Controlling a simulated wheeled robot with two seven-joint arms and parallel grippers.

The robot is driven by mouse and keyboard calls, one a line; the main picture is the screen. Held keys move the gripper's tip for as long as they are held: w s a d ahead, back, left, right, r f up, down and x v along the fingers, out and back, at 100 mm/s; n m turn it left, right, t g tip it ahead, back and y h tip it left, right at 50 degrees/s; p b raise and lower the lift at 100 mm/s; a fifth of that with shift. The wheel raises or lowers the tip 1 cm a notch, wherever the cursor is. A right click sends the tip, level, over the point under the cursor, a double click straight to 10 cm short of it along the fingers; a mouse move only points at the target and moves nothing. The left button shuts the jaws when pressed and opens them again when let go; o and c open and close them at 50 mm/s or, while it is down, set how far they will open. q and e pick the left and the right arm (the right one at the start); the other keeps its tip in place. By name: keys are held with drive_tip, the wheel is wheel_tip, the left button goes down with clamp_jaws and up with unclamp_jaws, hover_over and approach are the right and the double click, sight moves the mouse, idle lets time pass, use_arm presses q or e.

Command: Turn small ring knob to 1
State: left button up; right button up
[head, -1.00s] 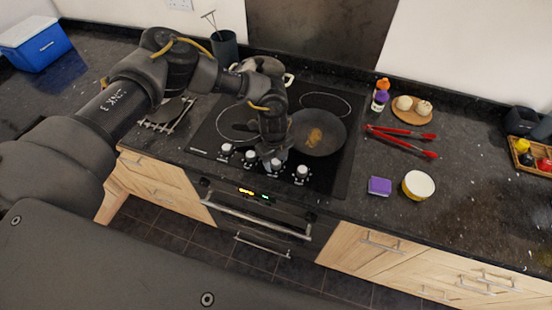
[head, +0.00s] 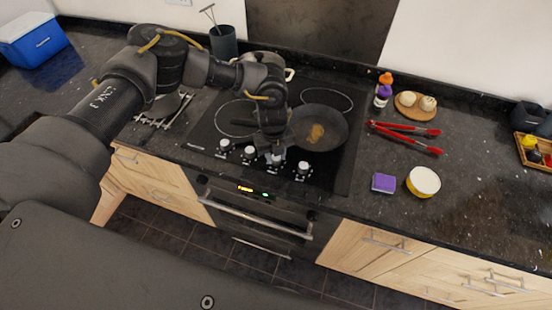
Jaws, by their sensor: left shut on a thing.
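A row of several silver-white knobs runs along the front edge of the black hob (head: 210,150). From the left, these are a first knob (head: 224,146), a second knob (head: 249,154), a third knob (head: 276,161) and a fourth knob (head: 304,169). My left gripper (head: 273,155) points down over the third knob and is shut on it. The fingers and the wrist hide part of this knob and its markings. The knob marks are too small to read. My right gripper is not in view.
A dark frying pan (head: 325,122) with brown food sits on the hob right of my gripper. A pot (head: 289,73) stands behind my wrist. Red tongs (head: 410,142), a purple sponge (head: 383,183) and a yellow-white bowl (head: 423,182) lie on the right counter.

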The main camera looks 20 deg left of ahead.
sight(274, 158)
use_arm(q)
drive_tip(key=m+b, duration=0.2)
drive_tip(key=shift+f+m+b, duration=0.2)
drive_tip(key=shift+m+b, duration=0.15)
drive_tip(key=shift+m, duration=0.05)
drive_tip(key=shift+r+m+b, duration=0.15)
drive_tip(key=shift+m+b, duration=0.45)
drive_tip(key=shift+m, duration=0.1)
drive_tip(key=shift+r, duration=0.1)
drive_tip(key=o, duration=1)
drive_tip(key=shift+c, duration=0.2)
wheel_tip(274, 158, up, 11)
drive_tip(key=b, duration=0.3)
drive_tip(key=shift+a, duration=0.3)
